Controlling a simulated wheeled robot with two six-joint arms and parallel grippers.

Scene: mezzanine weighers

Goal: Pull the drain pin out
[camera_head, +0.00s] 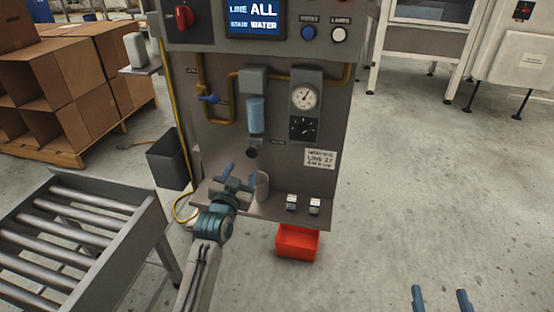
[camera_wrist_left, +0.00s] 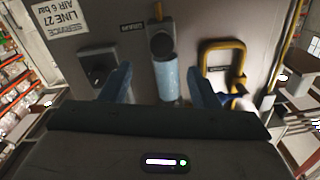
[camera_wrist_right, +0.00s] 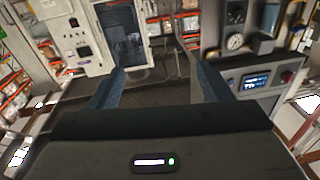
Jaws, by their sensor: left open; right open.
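On the grey panel, a blue filter bowl (camera_head: 256,116) hangs with a dark round knob (camera_head: 252,152) just below it. The knob looks like the drain pin; a label sits beside it. The left wrist view is upside down and shows the knob (camera_wrist_left: 161,43) with the bowl (camera_wrist_left: 169,80). My left gripper (camera_head: 241,172) is open and empty, a little below the knob in the head view and apart from it. Its fingers (camera_wrist_left: 158,74) lie either side of the bowl in the wrist picture. My right gripper (camera_head: 440,292) is open and empty over the floor.
A red bin (camera_head: 297,243) stands below. A yellow pipe with a blue valve handle (camera_head: 208,98) is left of the bowl, a gauge (camera_head: 304,97) right. A roller conveyor (camera_head: 70,238) stands left.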

